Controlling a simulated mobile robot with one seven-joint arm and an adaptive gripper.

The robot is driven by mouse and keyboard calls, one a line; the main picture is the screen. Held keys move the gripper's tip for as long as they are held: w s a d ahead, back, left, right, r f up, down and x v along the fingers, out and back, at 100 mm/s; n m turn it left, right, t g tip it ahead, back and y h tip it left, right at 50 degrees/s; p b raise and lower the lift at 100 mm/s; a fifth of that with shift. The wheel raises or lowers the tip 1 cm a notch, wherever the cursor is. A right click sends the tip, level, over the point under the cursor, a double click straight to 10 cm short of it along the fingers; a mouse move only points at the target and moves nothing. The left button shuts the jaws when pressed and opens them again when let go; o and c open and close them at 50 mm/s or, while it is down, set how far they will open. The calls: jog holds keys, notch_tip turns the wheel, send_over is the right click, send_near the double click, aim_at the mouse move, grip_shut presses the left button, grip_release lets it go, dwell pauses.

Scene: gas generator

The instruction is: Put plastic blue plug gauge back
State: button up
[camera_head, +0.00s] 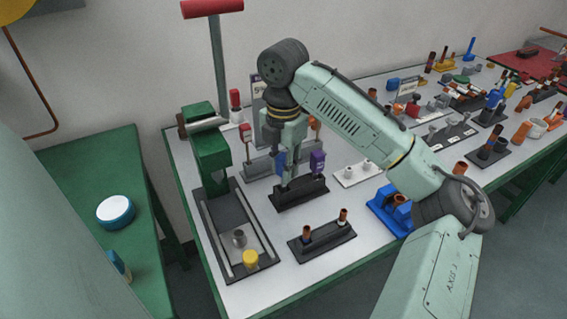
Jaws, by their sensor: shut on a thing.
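My gripper (289,172) points down over a black stand (300,195) on the white-topped table and is shut. A blue piece (281,163), which looks like the plastic blue plug gauge, shows at the left side of the fingers. The fingers and wrist hide part of it. I cannot tell whether its lower end touches the stand. A purple piece (317,162) stands upright on the right part of the same stand, just right of my gripper.
A green press (208,150) with a dark base stands to the left. A black stand with two copper-coloured pins (322,238) is in front. A blue holder (388,210) is to the right. More stands crowd the right side. A green side table (90,175) is at the left.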

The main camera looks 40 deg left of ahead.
jog(key=shift+f+b, duration=0.55)
jog(key=shift+f, duration=0.75)
jog(key=o, duration=1)
notch_tip(320, 180, up, 12)
jog(key=shift+r, duration=0.1)
jog(key=shift+s, duration=0.1)
